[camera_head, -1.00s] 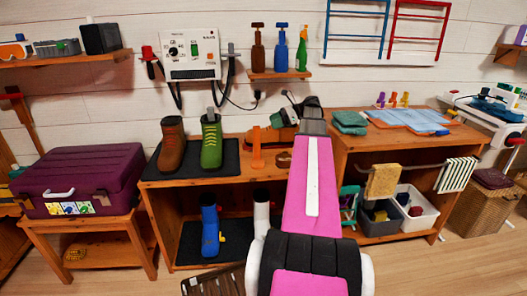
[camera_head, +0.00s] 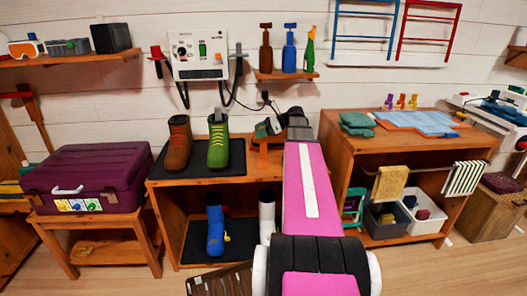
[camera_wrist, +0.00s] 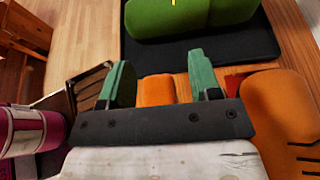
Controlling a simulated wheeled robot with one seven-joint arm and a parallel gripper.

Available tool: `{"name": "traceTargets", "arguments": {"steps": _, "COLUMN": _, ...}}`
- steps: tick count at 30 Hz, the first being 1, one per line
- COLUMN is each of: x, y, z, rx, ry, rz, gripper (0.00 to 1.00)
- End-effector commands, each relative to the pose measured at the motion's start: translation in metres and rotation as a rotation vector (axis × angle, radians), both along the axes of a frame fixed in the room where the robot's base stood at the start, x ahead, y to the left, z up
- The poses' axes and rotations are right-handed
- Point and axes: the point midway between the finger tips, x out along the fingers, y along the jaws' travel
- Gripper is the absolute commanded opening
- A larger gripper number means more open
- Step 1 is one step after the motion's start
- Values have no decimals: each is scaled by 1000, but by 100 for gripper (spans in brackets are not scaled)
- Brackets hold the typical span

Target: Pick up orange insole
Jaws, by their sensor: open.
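An orange strip (camera_head: 263,155), which looks like the insole, is on the wooden bench right of the green boot (camera_head: 218,142). In the wrist view, an orange piece (camera_wrist: 158,90) shows between the two green fingers of my gripper (camera_wrist: 158,82). The fingers are apart, and I cannot tell whether they touch it. A larger orange shape with dark slots (camera_wrist: 280,115) lies to the right there; its identity is unclear. In the head view my gripper (camera_head: 268,128) is over the back part of the strip, partly hidden by my wrist. The green boot (camera_wrist: 190,15) fills the top of the wrist view.
A brown boot (camera_head: 179,145) stands beside the green one on a black mat (camera_head: 236,152). A blue boot (camera_head: 215,232) is on the lower shelf. A purple case (camera_head: 95,172) is at left. A higher wooden cabinet (camera_head: 345,150) rises close on the right.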

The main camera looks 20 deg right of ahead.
Motion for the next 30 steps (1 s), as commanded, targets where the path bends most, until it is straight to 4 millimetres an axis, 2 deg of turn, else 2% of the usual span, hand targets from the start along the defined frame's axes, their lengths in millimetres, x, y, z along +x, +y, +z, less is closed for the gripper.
{"name": "traceTargets", "arguments": {"steps": 6, "x": 1, "y": 1, "z": -1, "rx": 0, "ry": 0, "rz": -1, "gripper": 57}}
{"name": "traceTargets", "arguments": {"steps": 11, "x": 0, "y": 1, "z": -1, "rx": 0, "ry": 0, "rz": 0, "gripper": 5}}
{"name": "traceTargets", "arguments": {"steps": 12, "x": 0, "y": 1, "z": -1, "rx": 0, "ry": 0, "rz": 0, "gripper": 0}}
{"name": "traceTargets", "arguments": {"steps": 23, "x": 0, "y": 1, "z": 2, "rx": 0, "ry": 0, "rz": 0, "gripper": 0}}
{"name": "traceTargets", "arguments": {"steps": 30, "x": 0, "y": 1, "z": 21, "rx": -1, "ry": -2, "rz": 1, "gripper": 0}}
